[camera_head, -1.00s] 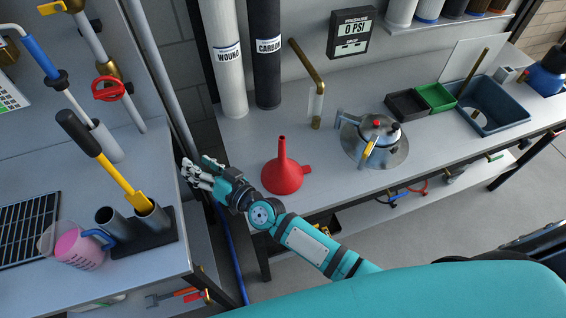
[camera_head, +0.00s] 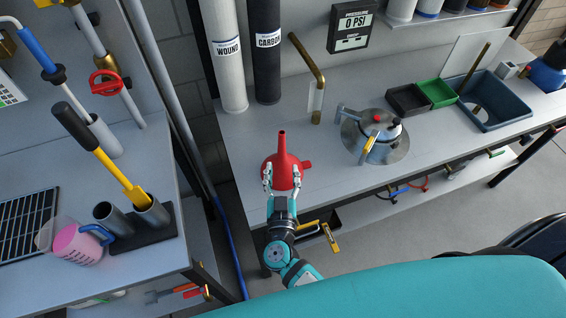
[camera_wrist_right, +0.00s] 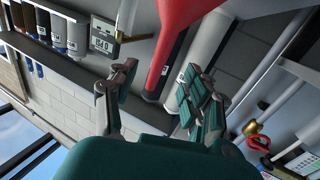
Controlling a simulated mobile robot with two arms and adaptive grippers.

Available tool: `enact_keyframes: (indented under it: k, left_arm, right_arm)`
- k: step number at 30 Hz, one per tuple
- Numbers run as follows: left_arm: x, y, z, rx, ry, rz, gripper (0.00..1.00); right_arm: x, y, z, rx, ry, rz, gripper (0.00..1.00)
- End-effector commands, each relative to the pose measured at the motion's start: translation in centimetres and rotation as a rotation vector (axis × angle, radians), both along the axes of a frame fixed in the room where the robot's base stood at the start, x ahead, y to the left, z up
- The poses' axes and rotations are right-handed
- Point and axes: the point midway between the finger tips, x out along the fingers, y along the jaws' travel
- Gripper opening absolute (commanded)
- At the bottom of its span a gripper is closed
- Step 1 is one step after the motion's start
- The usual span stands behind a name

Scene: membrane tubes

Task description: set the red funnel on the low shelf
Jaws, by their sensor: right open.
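The red funnel (camera_head: 283,163) stands mouth down on the grey bench, spout up, near the bench's left front. My right gripper (camera_head: 282,178) is at its near side, with its fingers apart on either side of the cone. In the right wrist view the red funnel (camera_wrist_right: 186,22) shows between the spread fingers of the right gripper (camera_wrist_right: 163,95), its spout toward the middle. I cannot tell if a finger touches it. A pale low shelf (camera_head: 372,216) runs under the bench, partly hidden by the bench top. My left gripper is not in view.
A metal pot-like vessel (camera_head: 376,138) on a round plate and a brass bent tube (camera_head: 308,62) stand right of and behind the funnel. A yellow-handled part (camera_head: 328,235) hangs at the bench front beside my wrist. A gap separates the left bench.

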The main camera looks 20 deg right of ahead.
Motion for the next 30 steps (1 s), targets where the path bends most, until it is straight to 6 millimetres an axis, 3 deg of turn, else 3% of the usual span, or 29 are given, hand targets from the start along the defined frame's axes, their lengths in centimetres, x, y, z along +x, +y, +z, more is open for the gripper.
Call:
enact_keyframes:
  k: [3,11,17,21,30]
  left_arm:
    - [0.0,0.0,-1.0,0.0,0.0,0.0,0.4]
    - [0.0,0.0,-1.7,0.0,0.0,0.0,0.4]
    - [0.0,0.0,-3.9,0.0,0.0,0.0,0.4]
    - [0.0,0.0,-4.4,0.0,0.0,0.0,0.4]
    - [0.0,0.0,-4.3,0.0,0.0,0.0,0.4]
  right_arm:
    - [2.2,-0.7,-0.2,-0.001,-0.003,0.001,0.49]
    - [4.1,-1.3,-0.2,0.0,0.0,0.002,0.49]
    - [6.9,-2.0,-0.6,0.001,-0.004,0.002,0.49]
    - [8.4,-2.5,-0.3,0.001,-0.001,0.001,0.49]
    - [8.8,-2.6,-0.1,-0.001,0.001,0.002,0.48]
